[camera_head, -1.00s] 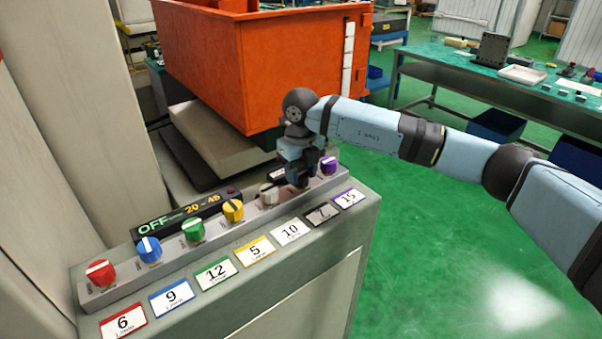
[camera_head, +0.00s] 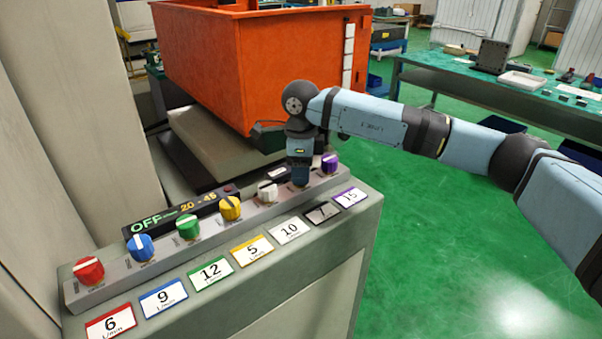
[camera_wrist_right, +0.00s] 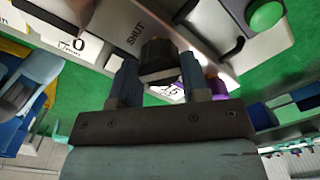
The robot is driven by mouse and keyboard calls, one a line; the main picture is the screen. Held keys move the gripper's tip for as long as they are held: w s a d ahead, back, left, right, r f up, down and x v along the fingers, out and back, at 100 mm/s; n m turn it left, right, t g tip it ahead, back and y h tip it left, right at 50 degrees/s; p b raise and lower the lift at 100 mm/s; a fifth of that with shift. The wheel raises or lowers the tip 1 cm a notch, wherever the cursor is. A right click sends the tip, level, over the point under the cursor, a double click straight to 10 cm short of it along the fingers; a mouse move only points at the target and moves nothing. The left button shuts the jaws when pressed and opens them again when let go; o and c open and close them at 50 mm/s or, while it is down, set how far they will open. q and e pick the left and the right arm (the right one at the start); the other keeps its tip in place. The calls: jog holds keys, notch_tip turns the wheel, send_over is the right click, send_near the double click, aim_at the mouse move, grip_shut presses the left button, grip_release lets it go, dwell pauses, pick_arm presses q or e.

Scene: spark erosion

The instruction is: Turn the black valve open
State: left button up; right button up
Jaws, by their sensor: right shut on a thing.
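The black valve (camera_wrist_right: 158,58) is a dark knob between the two fingers of my right gripper (camera_wrist_right: 158,78) in the right wrist view, with the word SHUT printed on the panel beside it. My right gripper (camera_head: 300,181) is shut on this valve. In the head view the gripper points down onto the valve panel (camera_head: 105,291) between the white knob (camera_head: 267,191) and the purple knob (camera_head: 329,163), and it hides the black valve. The black-framed label (camera_head: 321,213) lies in front of it. My left gripper is not in view.
Red (camera_head: 89,271), blue (camera_head: 140,247), green (camera_head: 188,227) and yellow (camera_head: 230,208) knobs stand in the same row. A display (camera_head: 180,213) behind them reads OFF and 20 - 45. A large orange tank (camera_head: 250,70) stands behind.

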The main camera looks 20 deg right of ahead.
jog(key=n+b, duration=0.1)
jog(key=n, duration=0.3)
pick_arm(q)
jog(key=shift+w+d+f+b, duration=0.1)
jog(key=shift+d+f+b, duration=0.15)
jog(key=shift+b, duration=0.05)
pick_arm(e)
jog(key=shift+w+r+n, duration=0.1)
jog(key=shift+n, duration=1)
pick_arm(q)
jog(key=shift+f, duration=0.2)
pick_arm(e)
jog(key=o, duration=0.9)
jog(key=shift+o, duration=0.2)
pick_arm(q)
jog(key=shift+p, duration=0.35)
pick_arm(e)
notch_tip(320, 180, up, 14)
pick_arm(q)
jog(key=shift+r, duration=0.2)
pick_arm(e)
jog(key=shift+f, duration=0.2)
